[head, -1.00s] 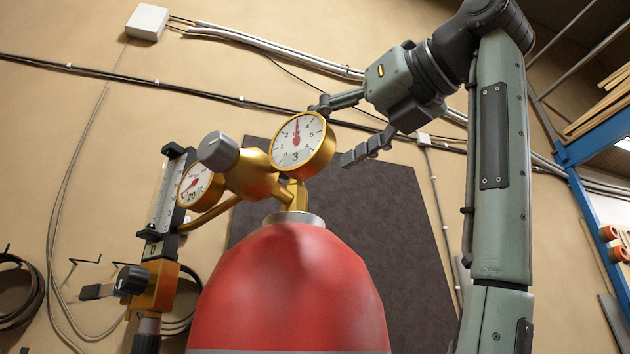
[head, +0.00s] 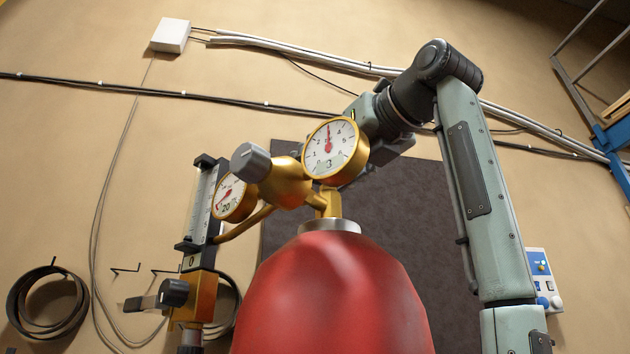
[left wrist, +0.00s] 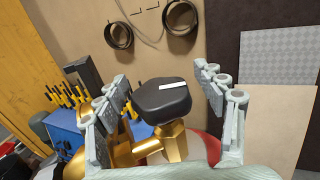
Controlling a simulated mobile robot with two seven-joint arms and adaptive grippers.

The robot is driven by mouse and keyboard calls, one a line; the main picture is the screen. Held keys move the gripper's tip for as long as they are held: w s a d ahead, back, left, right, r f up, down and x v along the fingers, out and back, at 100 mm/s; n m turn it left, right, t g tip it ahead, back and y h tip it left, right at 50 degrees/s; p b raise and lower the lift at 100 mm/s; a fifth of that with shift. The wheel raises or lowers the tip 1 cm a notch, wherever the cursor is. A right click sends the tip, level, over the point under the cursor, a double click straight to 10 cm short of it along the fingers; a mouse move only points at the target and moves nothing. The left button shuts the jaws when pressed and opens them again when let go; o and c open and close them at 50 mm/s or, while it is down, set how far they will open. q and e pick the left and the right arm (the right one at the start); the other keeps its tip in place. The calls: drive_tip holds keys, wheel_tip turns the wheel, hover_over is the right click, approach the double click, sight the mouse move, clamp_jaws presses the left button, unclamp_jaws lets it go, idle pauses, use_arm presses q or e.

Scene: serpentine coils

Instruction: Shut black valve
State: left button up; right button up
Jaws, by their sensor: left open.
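A black valve knob (left wrist: 162,100) with a white mark sits on a gold fitting (left wrist: 168,140) in the left wrist view. The fingers of my left gripper (left wrist: 162,77) are spread on either side of the knob, with gaps to both. In the head view, the arm reaches in from the right and its gripper is largely hidden behind the gold gauge (head: 335,150). The regulator, with a grey knob (head: 250,162), stands on the red cylinder (head: 332,300). Another black knob (head: 174,292) sits low on the flowmeter. My right gripper is not identifiable in view.
The flowmeter (head: 200,205) and a second gauge (head: 234,197) stand left of the regulator. Black coils (head: 47,310) hang on the wall. A dark panel (head: 410,210) is behind the arm. Blue cabinets (left wrist: 65,130) show at left in the wrist view.

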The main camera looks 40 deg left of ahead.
use_arm(q)
drive_tip(key=x, duration=0.2)
drive_tip(key=shift+w+a, duration=0.15)
drive_tip(key=shift+a, duration=0.15)
drive_tip(key=c, duration=1.3)
drive_tip(key=shift+c, duration=0.4)
